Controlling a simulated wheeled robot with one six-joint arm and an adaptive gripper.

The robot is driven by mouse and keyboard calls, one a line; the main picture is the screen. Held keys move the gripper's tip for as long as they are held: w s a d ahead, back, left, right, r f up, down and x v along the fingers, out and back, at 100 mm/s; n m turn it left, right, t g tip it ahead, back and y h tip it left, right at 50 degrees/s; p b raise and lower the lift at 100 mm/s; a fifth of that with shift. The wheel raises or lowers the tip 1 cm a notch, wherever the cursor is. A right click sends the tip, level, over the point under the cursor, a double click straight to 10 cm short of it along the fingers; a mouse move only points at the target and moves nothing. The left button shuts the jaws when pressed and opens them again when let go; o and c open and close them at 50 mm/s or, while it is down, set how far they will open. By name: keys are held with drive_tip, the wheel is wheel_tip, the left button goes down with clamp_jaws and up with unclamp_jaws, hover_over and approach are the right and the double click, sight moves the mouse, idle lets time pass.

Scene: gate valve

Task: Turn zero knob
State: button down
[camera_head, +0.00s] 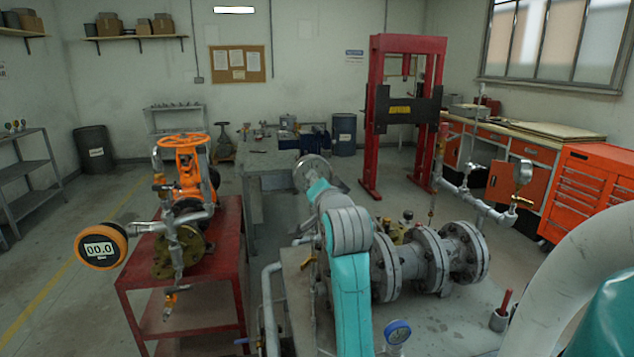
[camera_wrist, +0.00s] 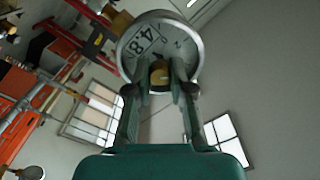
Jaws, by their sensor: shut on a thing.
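A round, grey-rimmed dial (camera_wrist: 160,40) with a pale face stands just ahead of my fingers at the top of the wrist view. A boxed number, seemingly 4.8, shows tilted on its face. The small brass-coloured knob (camera_wrist: 159,74) sits at the dial's lower edge. My gripper (camera_wrist: 160,78) is shut on this knob, one dark finger on each side. Part of the knob is hidden by the fingers. In the head view a round grey disc (camera_head: 308,172) shows at the end of my teal arm. The arm hides my gripper and the knob there.
An orange digital gauge (camera_head: 100,247) reading 00.0 and an orange-wheeled valve (camera_head: 183,165) are by a red bench (camera_head: 190,290) at left. A red press (camera_head: 374,120) stands behind.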

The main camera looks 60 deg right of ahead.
drive_tip(key=shift+m, duration=1.6)
drive_tip(key=c, duration=1)
unclamp_jaws()
drive_tip(key=shift+c, duration=0.2)
drive_tip(key=v, duration=0.7)
drive_tip(key=shift+s+a, duration=0.15)
drive_tip(key=shift+a, duration=0.05)
drive_tip(key=shift+f, duration=0.1)
